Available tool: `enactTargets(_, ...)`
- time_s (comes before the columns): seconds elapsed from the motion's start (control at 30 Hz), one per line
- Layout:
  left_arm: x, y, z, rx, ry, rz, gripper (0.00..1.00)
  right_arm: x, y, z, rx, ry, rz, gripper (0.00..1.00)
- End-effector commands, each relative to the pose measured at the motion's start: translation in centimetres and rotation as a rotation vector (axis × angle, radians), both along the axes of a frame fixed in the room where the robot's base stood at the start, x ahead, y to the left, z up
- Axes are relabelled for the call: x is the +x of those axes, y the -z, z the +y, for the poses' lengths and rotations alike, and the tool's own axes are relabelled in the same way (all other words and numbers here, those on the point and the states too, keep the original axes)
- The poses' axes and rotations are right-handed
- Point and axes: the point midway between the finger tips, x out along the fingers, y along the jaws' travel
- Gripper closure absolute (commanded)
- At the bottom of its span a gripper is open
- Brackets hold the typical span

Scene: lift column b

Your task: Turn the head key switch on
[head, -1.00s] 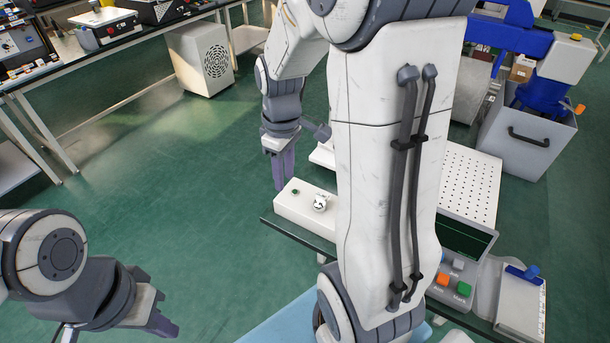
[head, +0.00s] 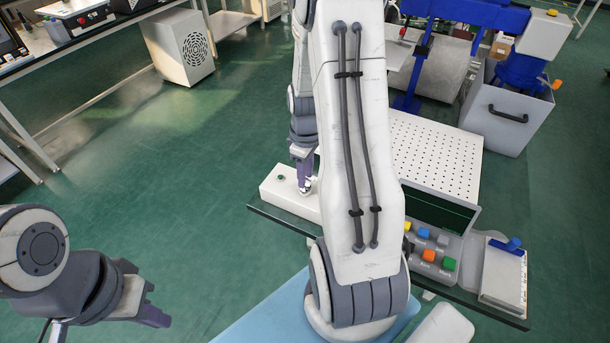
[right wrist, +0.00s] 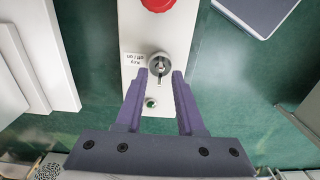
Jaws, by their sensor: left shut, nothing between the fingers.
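The head key switch (right wrist: 159,66) is a round silver lock with a key in it, on a white box (right wrist: 130,35). A label beside it reads key off / on, upside down in the right wrist view. My right gripper (right wrist: 160,76) is open, its purple fingertips on either side of the key, with small gaps showing. In the head view the right gripper (head: 304,184) points down over the white box (head: 293,204), partly covering the switch. My left gripper (head: 152,314) is shut and empty at the lower left, far from the box.
A red button (right wrist: 157,4) and a small green button (right wrist: 151,103) flank the switch on the box. A perforated white plate (head: 430,150) and a panel of coloured buttons (head: 436,257) lie right of my arm. A clipboard (head: 504,277) lies at the bench's right edge.

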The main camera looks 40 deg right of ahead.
Motion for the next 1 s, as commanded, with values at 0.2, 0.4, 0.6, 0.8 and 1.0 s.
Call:
enactTargets(0.2,0.0,0.0,0.0,0.0,0.0,0.0,1.0,-0.02,0.63,0.01,0.0,0.0,0.0,0.62)
enactTargets(0.4,0.0,0.0,0.0,0.0,0.0,0.0,1.0,-0.01,0.6,0.01,0.0,0.0,0.0,0.82)
enactTargets(0.6,0.0,0.0,0.0,0.0,0.0,0.0,1.0,-0.03,0.58,0.01,0.0,0.0,0.0,1.0)
enactTargets(0.8,0.0,-0.08,-0.01,0.0,0.0,0.0,1.0,-0.03,0.54,0.02,0.0,0.015,0.0,1.0)
enactTargets(1.0,0.0,-0.41,0.0,0.0,0.0,0.0,1.0,-0.02,0.47,0.01,0.0,0.088,0.0,1.0)
